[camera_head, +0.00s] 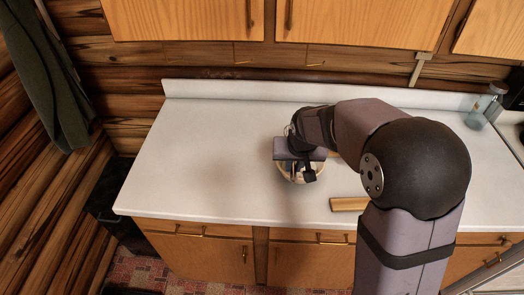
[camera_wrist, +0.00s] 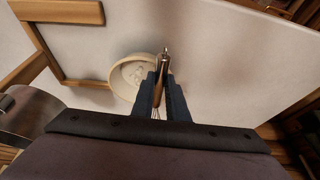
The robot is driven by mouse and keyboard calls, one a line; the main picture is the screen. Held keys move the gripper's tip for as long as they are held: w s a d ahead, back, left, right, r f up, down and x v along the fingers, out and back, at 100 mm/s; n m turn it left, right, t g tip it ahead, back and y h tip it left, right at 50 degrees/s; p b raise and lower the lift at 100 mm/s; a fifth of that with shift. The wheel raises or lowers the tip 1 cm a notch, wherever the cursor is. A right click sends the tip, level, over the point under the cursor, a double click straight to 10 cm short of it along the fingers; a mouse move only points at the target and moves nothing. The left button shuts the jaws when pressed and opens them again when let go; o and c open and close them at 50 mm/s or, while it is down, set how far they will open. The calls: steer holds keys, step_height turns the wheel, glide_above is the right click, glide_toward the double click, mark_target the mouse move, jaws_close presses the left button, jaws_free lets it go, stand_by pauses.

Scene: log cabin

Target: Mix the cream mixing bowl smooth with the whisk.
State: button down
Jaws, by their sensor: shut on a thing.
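The cream mixing bowl (camera_wrist: 116,80) stands on the white counter, with pale lumps or patches showing inside it in the wrist view. In the head view my gripper (camera_head: 302,174) is over the bowl (camera_head: 284,174) and hides much of it. In the wrist view my gripper (camera_wrist: 163,92) is shut on the whisk (camera_wrist: 163,68), between its two dark fingers. The brown handle shows, and a few wires show between the fingers. The whisk overlaps the right side of the bowl in this view. I cannot tell whether its wires touch the contents.
A wooden piece (camera_head: 347,204) lies on the counter (camera_head: 200,150) right of the bowl, partly behind my arm. A glass bottle (camera_head: 476,118) stands at the far right back. The counter left of the bowl is clear. Wall cabinets (camera_head: 185,18) hang above the back.

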steer(key=s+d+r+p, duration=0.3)
steer(key=s+d+p, duration=0.2)
steer(key=d, duration=0.5)
steer(key=w+a+r+m+g+y+p, duration=0.4)
steer(key=w+a+r+m+g+y, duration=0.2)
steer(key=a+r+m, duration=0.4)
steer(key=shift+w+a+r+y, duration=0.2)
steer(key=shift+w+r+y, duration=0.3)
steer(key=shift+r, duration=0.2)
steer(key=shift+s+a+f, duration=0.1)
steer(key=shift+f, duration=0.05)
steer(key=s+a+f+b, duration=0.2)
steer(key=s+f+b, duration=0.2)
steer(key=b, duration=0.1)
steer(key=shift+w+d+f, duration=0.4)
steer(key=shift+w+f, duration=0.3)
steer(key=shift+f, duration=0.45)
steer(key=shift+w+d+f, duration=0.35)
steer(key=shift+w+f, duration=0.4)
steer(key=shift+f, duration=0.45)
steer(key=shift+w+d+f, duration=0.4)
steer(key=shift+w+f, duration=0.3)
steer(key=shift+f, duration=0.45)
